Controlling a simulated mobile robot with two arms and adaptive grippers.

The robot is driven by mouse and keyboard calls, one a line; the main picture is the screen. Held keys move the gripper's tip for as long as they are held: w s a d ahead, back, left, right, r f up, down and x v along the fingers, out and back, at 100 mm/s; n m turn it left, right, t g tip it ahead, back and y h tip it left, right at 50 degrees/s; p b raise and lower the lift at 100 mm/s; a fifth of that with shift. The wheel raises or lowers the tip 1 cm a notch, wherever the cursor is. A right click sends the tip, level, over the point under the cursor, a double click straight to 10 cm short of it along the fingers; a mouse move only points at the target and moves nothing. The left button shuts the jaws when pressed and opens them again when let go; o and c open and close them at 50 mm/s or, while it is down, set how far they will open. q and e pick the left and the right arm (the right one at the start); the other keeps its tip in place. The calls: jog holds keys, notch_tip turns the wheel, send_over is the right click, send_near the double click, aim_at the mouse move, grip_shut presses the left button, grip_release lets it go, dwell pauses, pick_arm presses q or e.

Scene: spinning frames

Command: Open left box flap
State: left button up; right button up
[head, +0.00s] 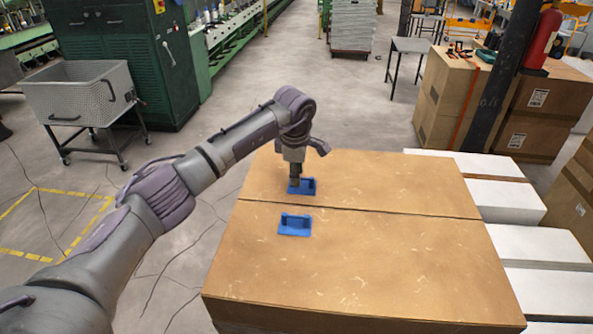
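A large brown cardboard box (360,262) fills the middle of the head view. Its top is two flat, closed flaps, a far one (390,180) and a near one, meeting at a narrow seam. A blue handle (309,187) sits on the far flap near the seam, and a second blue handle (295,230) sits on the near flap. My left gripper (295,183) points down at the far handle and partly covers it. Its fingers are small and dark, so I cannot tell whether they grip the handle. My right gripper is out of view.
White blocks (515,203) stand close along the box's right side. Behind them are a dark post (508,75), more cardboard boxes (455,95) and a red extinguisher (541,40). A grey wheeled cart (82,95) stands at left. Open floor lies left of the box.

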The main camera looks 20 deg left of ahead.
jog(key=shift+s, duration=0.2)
pick_arm(q)
jog(key=shift+c, duration=0.8)
grip_shut()
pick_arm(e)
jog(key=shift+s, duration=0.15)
pick_arm(q)
jog(key=shift+r, duration=0.15)
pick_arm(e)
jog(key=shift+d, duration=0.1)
pick_arm(q)
jog(key=shift+w+r, duration=0.2)
jog(key=shift+r, duration=0.4)
jog(key=w+a+r+p, duration=0.1)
jog(key=w+r+p, duration=0.4)
jog(key=r, duration=0.4)
jog(key=shift+w+a+r+p, duration=0.15)
jog(key=shift+w+r+p, duration=0.1)
jog(key=shift+p, duration=0.15)
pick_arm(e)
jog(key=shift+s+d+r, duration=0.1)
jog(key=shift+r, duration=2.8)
